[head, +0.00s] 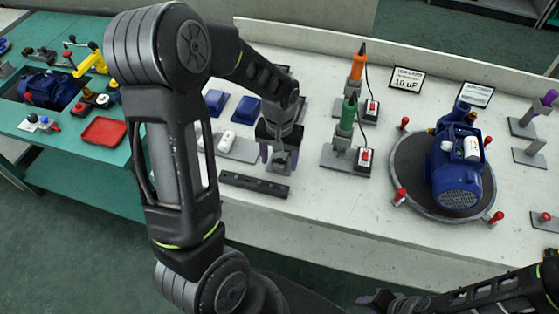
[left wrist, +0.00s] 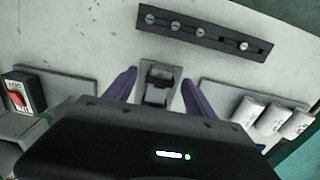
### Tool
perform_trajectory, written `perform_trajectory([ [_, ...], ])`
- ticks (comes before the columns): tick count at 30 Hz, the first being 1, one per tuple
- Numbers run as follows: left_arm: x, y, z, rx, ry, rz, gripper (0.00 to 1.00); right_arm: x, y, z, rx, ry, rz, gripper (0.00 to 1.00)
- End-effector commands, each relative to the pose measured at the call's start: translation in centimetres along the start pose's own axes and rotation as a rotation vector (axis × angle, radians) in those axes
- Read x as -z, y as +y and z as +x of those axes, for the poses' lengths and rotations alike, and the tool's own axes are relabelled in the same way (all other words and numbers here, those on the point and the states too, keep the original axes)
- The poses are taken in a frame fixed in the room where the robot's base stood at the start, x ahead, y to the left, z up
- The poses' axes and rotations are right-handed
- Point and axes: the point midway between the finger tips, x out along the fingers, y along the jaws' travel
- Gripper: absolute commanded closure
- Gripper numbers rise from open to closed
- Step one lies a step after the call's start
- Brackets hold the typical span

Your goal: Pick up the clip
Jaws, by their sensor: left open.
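In the left wrist view a small black clip (left wrist: 159,84) sits on a grey plate (left wrist: 150,65) on the white bench. My left gripper (left wrist: 158,86) is open, with one purple finger to each side of the clip and no visible contact. In the head view my left gripper (head: 279,158) points down over the bench, and the clip is hidden or too small to tell there. My right gripper (head: 378,298) shows only in part at the bottom edge of the head view.
A dark bar with screws (head: 253,185) lies near the bench's front edge. A green screwdriver (head: 348,114) and a blue pump motor (head: 459,168) stand further right.

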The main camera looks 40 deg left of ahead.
Motion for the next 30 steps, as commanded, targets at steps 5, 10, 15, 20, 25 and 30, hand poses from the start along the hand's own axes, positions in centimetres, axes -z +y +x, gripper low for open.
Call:
perform_trajectory([
  [5, 0.01, 0.00, -0.03, 0.000, 0.000, 0.000, 0.36, 0.00, -0.01, 0.00, 0.000, 0.000, 0.000, 0.64],
  [10, 0.01, 0.00, -0.03, 0.000, 0.000, 0.000, 0.45, 0.00, -0.01, 0.00, 0.000, 0.000, 0.000, 0.64],
  [15, 0.01, 0.01, -0.04, 0.000, 0.000, 0.000, 0.58, 0.00, -0.01, -0.01, 0.000, 0.000, 0.000, 0.64],
  [20, 0.01, 0.00, -0.04, 0.000, 0.000, 0.000, 0.72, 0.01, -0.01, -0.01, 0.000, 0.000, 0.000, 0.64],
  [25, 0.01, 0.00, -0.03, 0.000, 0.000, 0.000, 0.85, 0.01, -0.01, -0.01, 0.000, 0.000, 0.000, 0.64],
  [30, 0.01, 0.00, -0.03, 0.000, 0.000, 0.000, 0.99, 0.00, -0.01, -0.01, 0.000, 0.000, 0.000, 0.64],
])
